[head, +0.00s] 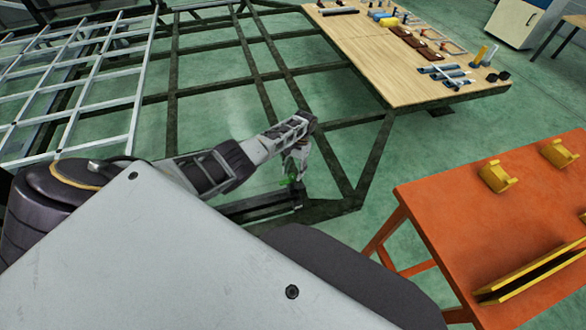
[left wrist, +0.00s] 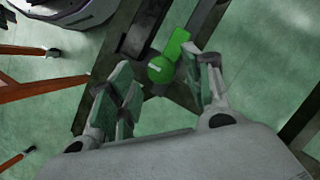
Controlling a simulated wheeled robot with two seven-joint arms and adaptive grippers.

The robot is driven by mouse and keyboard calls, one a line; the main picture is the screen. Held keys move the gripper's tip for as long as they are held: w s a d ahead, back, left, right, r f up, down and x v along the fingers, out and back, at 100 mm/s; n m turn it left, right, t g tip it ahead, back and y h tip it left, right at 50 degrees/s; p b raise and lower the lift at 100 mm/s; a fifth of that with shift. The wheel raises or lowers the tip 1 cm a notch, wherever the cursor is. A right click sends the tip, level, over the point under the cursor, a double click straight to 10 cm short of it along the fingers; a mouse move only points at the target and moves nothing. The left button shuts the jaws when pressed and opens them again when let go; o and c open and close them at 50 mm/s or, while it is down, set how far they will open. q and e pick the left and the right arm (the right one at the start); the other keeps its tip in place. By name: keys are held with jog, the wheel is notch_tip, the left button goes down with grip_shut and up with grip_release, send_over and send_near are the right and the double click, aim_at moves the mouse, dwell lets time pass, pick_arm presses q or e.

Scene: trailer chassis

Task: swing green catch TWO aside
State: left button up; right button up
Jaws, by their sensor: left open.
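The green catch (left wrist: 161,68) shows in the left wrist view as a round green knob with a pale bar and a flat green tab beside it. It sits on a dark chassis beam, and no number is readable on it. My left gripper (left wrist: 168,92) is open, with its fingers on either side of and just short of the knob. In the head view my left gripper (head: 294,168) reaches down to the chassis beam, and only a small bit of the green catch (head: 288,182) shows beside it. My right gripper is not in view.
The dark chassis frame (head: 345,122) spans the green floor. An orange table (head: 470,215) with yellow brackets stands at the right. A wooden board (head: 375,65) with tools lies at the back, and a pale metal grid (head: 85,75) is at the left.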

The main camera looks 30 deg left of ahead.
pick_arm(q)
jog(key=v, duration=1)
jog(key=shift+s, duration=0.15)
dwell(0.4)
